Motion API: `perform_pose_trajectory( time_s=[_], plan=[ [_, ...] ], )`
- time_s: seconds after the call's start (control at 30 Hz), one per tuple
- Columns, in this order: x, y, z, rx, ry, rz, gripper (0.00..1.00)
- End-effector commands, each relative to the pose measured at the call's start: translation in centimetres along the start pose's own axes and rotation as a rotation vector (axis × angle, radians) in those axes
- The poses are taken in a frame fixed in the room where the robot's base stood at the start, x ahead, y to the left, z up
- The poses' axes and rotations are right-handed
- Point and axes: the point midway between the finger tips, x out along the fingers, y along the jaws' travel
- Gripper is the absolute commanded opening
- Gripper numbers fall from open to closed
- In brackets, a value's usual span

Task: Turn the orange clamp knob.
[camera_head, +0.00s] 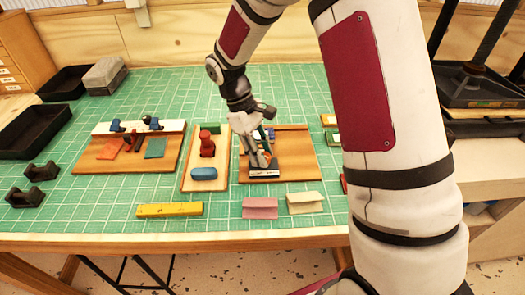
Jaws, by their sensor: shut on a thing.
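My gripper (263,160) reaches down over the right wooden board (300,155), just behind a white and dark block (264,172) at the board's front. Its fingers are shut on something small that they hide. I cannot make out the orange clamp knob; the gripper covers that part of the board. Small blue and green parts (270,134) show just behind the fingers. Whether the fingers touch the block cannot be told.
The middle board (192,158) holds a red knobbed piece (207,144) and a blue piece (204,173). A yellow bar (170,210) and pink folded piece (260,208) lie in front. Green mat is clear at back.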

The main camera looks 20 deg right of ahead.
Motion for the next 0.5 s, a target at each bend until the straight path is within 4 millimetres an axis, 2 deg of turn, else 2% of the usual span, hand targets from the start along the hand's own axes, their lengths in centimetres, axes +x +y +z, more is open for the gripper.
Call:
perform_pose_trajectory(
  time_s=[0.2, 0.5],
  plan=[
    [-0.13, -0.06, -0.04, -0.108, 0.003, 0.047, 0.03],
    [-0.08, -0.05, -0.06, -0.174, 0.003, 0.075, 0.03]
  ],
)
